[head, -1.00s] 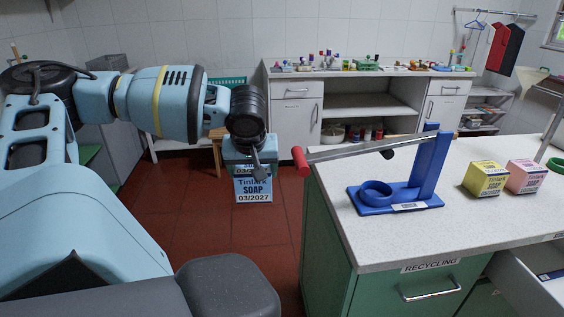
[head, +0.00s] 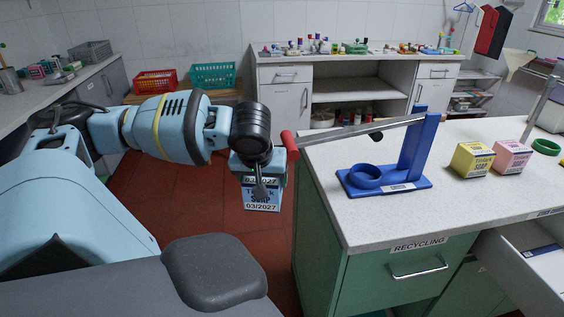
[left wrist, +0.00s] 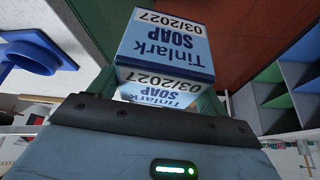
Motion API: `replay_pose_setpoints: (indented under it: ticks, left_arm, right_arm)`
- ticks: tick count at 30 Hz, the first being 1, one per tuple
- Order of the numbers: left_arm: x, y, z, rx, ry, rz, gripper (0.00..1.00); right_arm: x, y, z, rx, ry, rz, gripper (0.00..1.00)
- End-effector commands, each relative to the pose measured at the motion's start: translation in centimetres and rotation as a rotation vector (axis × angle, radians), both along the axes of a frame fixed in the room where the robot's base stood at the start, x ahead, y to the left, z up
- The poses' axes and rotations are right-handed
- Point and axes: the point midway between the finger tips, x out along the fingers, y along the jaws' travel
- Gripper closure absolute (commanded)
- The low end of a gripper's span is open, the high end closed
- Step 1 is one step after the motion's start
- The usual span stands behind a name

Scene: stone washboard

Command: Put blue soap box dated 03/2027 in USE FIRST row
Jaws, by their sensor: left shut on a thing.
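The blue soap box (head: 262,196) reads "Tinlark SOAP 03/2027". My left gripper (head: 258,176) is shut on it and holds it in the air above the red floor, left of the white-topped counter. The left wrist view shows the box (left wrist: 168,45) between the fingers, its date label upside down in that picture. A yellow soap box (head: 472,160) and a pink soap box (head: 512,157) stand on the counter at the right. No USE FIRST label can be read in these frames. My right gripper is not in view.
A blue stand (head: 420,150) with a long red-ended lever sits on the counter (head: 340,205); the red end juts past the edge, close to my left gripper. An open drawer (head: 525,262) sticks out at lower right. Red (head: 155,82) and green (head: 213,76) baskets stand behind.

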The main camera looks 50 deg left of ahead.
Motion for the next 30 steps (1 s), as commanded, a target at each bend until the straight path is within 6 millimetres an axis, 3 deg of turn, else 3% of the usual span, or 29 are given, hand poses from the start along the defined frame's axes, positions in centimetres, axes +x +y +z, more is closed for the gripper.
replay_pose_setpoints:
  ticks: [9,18,30]
  left_arm:
    - [3.5,-10.1,-1.9,0.004,-0.024,-0.310,0.55]
    - [5.6,-19.9,-0.4,0.016,-0.038,-0.606,0.55]
    - [6.1,-27.7,2.2,0.019,-0.047,-0.836,0.55]
  right_arm:
    - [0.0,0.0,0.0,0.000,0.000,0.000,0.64]
    - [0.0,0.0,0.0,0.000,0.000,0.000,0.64]
    - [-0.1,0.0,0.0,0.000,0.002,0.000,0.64]
